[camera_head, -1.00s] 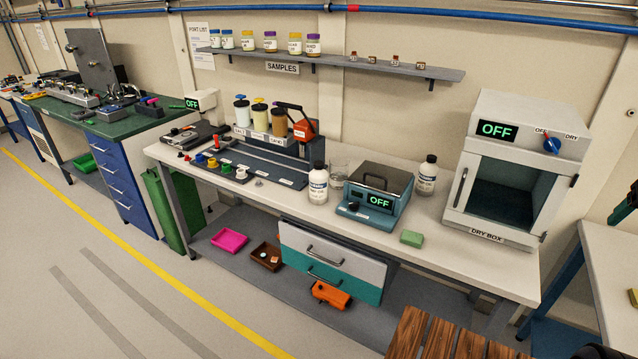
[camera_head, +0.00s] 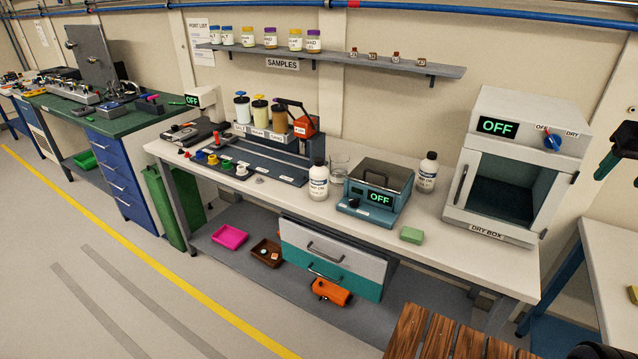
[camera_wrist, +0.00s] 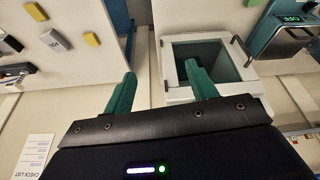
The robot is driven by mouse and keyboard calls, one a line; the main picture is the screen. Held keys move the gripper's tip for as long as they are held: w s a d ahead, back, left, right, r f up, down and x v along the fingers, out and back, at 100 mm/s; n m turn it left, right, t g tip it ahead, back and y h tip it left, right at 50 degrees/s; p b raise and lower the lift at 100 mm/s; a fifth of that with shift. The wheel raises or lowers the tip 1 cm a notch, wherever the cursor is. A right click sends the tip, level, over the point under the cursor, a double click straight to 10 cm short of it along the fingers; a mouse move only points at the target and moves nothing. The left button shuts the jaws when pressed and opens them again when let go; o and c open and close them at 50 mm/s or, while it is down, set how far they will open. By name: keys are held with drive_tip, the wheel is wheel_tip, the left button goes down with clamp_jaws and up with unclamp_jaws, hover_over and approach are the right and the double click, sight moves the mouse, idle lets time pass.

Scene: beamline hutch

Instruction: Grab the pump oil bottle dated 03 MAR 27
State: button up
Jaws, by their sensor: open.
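Two white bottles with dark caps stand upright on the white bench in the head view. One bottle (camera_head: 318,183) is at mid-bench, left of the teal heater box; the other bottle (camera_head: 427,173) is behind and right of that box, near the dry box. Both carry labels, but the dates are too small to read. My gripper (camera_head: 605,166) shows at the right edge of the head view, right of the dry box and far from both bottles. In the wrist view my gripper (camera_wrist: 161,78) has its green fingers apart with nothing between them.
The teal heater box (camera_head: 366,208) reads OFF and stands between the bottles. A glass beaker (camera_head: 339,167) is behind the left bottle. A green sponge (camera_head: 411,235) lies near the front edge. The sample shelf (camera_head: 345,60) hangs above.

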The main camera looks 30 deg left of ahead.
drive_tip(key=w+a+r+n+g, duration=0.1)
drive_tip(key=w+a+r+n, duration=0.15)
drive_tip(key=w+a, duration=0.8)
drive_tip(key=w+a+r+n+g, duration=0.1)
drive_tip(key=w+a+r+n, duration=0.15)
drive_tip(key=w+a, duration=0.85)
drive_tip(key=n+g, duration=0.2)
drive_tip(key=n, duration=0.6)
hover_over(319, 159)
wheel_tip(319, 159, down, 20)
drive_tip(key=r, duration=0.1)
drive_tip(key=shift+s+a+f, duration=0.1)
drive_tip(key=shift+s+f, duration=0.15)
drive_tip(key=shift+f, duration=0.45)
drive_tip(key=f, duration=1)
drive_tip(key=shift+w, duration=0.2)
drive_tip(key=shift+c, duration=0.4)
